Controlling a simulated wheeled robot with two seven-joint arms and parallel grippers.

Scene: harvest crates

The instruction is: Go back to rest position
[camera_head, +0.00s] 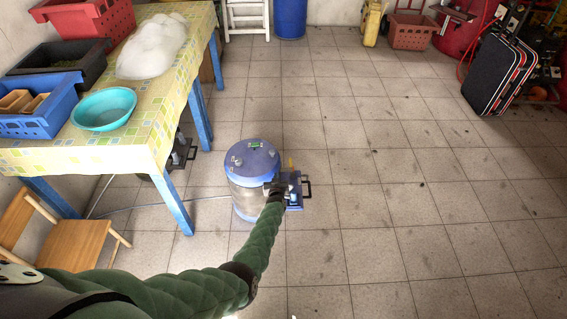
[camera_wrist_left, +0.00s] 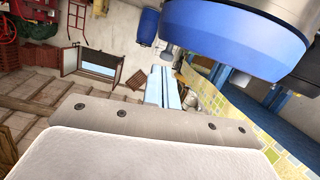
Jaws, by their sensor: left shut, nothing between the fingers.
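My left arm, in a green quilted sleeve, reaches in from the lower left of the head view. Its gripper (camera_head: 274,187) is small there, beside the metal tank with a blue lid (camera_head: 251,160) and in front of part of it. In the left wrist view the pale gripper fingers (camera_wrist_left: 160,88) lie together, shut with nothing between them. A large blue rim (camera_wrist_left: 235,42) fills the top right of that view, close to the camera.
A blue device with a black handle (camera_head: 295,191) stands right of the tank. The cloth-covered table (camera_head: 150,125) at left holds crates, a turquoise bowl (camera_head: 104,108) and a white sack (camera_head: 152,46). A wooden chair (camera_head: 75,243) stands near it.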

